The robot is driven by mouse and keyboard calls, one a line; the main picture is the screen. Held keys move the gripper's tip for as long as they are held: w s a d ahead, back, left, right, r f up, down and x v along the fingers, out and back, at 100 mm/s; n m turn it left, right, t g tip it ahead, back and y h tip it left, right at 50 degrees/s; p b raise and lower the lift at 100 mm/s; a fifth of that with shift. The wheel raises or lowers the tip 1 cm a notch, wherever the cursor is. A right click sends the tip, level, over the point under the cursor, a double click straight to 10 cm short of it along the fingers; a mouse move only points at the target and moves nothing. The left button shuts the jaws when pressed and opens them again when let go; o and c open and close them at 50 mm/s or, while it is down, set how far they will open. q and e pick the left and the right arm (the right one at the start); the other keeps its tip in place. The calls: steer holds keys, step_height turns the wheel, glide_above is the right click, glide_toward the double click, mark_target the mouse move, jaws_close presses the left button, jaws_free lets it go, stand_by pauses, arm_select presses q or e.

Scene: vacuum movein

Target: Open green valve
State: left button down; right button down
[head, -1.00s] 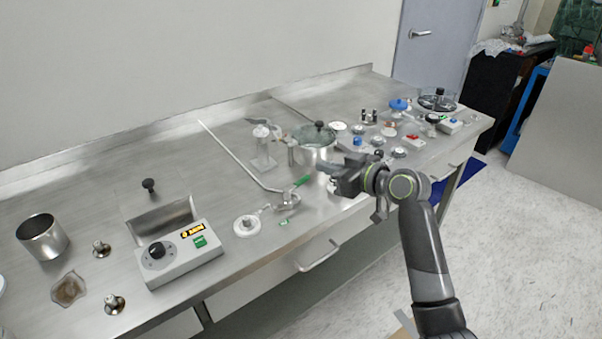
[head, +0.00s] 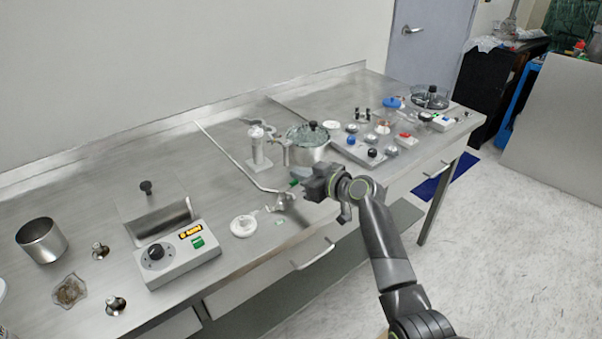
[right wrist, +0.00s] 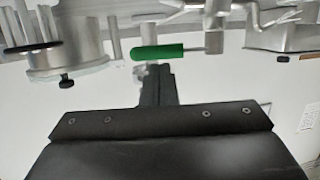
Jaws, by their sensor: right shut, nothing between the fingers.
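The green valve handle (right wrist: 158,52) shows in the right wrist view as a short green bar on a thin metal stem. In the head view only a little green (head: 294,182) shows, at the end of a long metal pipe (head: 232,160) by the table's front; my gripper hides part of it. My right gripper (head: 307,185) is shut and empty, just right of the handle. In the right wrist view its closed fingers (right wrist: 156,84) lie close below the handle; I cannot tell if they touch. My left gripper is out of view.
A metal pot with a glass lid (head: 308,145) stands behind the valve. A white round dish (head: 243,226) lies to its left, and a control box (head: 180,254) further left. Several small jars and lids crowd the table's right part. Open floor lies in front.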

steer(key=shift+f, duration=0.15)
steer(key=shift+s, duration=0.1)
steer(key=shift+s+d+f+m+t+h+p, duration=0.2)
steer(key=shift+s+m+t+h+p, duration=0.15)
steer(key=shift+h+p, duration=0.2)
steer(key=shift+s+d+f+m, duration=0.2)
steer(key=shift+s+m, duration=0.05)
steer(key=shift+s, duration=0.1)
